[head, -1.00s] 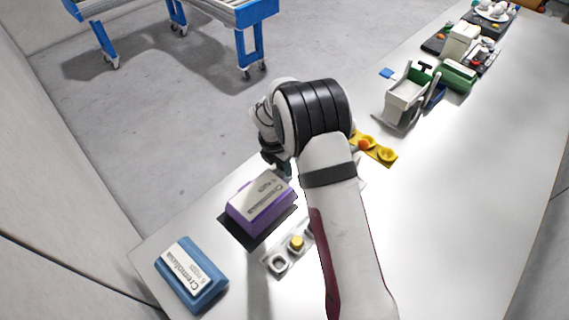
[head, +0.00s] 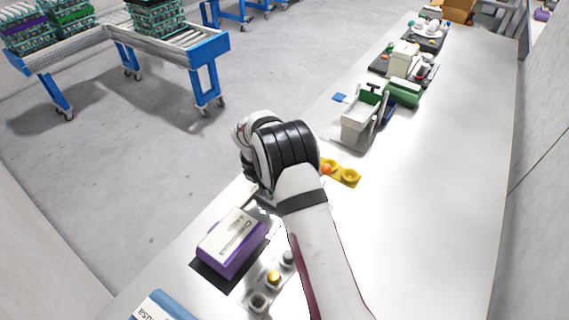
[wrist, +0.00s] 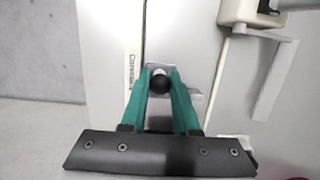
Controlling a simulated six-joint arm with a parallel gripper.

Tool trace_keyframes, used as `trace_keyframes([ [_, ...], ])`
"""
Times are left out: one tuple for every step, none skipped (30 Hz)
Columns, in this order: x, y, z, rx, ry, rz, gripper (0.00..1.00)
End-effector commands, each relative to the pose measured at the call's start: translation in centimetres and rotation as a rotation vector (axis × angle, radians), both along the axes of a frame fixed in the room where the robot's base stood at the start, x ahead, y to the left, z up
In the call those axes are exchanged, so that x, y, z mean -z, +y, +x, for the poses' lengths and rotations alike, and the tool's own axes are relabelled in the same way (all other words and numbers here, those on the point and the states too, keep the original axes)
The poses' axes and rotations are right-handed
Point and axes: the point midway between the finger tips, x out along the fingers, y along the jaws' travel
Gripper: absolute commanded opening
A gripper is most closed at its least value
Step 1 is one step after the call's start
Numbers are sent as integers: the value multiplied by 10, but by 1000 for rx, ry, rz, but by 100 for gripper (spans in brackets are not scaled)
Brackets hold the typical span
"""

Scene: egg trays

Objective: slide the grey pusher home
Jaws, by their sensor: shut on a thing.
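My gripper (wrist: 160,75) shows in the wrist view with its two green fingers closed on a round black knob (wrist: 160,84). A small grey piece (wrist: 190,94) shows just beside the knob; I take knob and grey piece to be the grey pusher, though its body is mostly hidden by the fingers. In the head view my arm covers most of the gripper, above and beyond a purple egg box (head: 232,243). A grey part (head: 262,200) shows below my wrist there. How far the pusher stands along its track cannot be seen.
The purple box lies on a dark mat (head: 210,278). A tray with small cups (head: 258,300) and a blue box (head: 160,307) are nearer. The table's right side is clear.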

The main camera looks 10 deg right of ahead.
Motion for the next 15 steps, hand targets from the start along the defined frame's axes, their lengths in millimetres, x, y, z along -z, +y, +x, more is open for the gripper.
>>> trace_keyframes([
  [0, -3, 3, 1, -2, 1, 0],
  [0, -4, 4, 1, -2, 0, 0],
  [0, -6, 6, 1, -1, 1, 0],
  [0, -7, 8, 1, -1, 1, 0],
  [0, -9, 9, 2, -1, 1, 0],
  [0, -11, 11, 1, -1, 1, 0],
  [0, -12, 13, 0, -2, 1, 0],
  [0, -14, 14, 1, -2, 1, 0],
  [0, -16, 16, 1, -2, 0, 0],
  [0, -17, 18, 2, -1, 1, 0],
  [0, -19, 19, 1, -2, 0, 0],
  [0, -21, 21, 1, -2, 0, 0],
  [0, -22, 23, 1, -2, 1, 0],
  [0, -24, 24, 1, -2, 1, 0],
  [0, -25, 26, 0, -1, 0, 0],
])
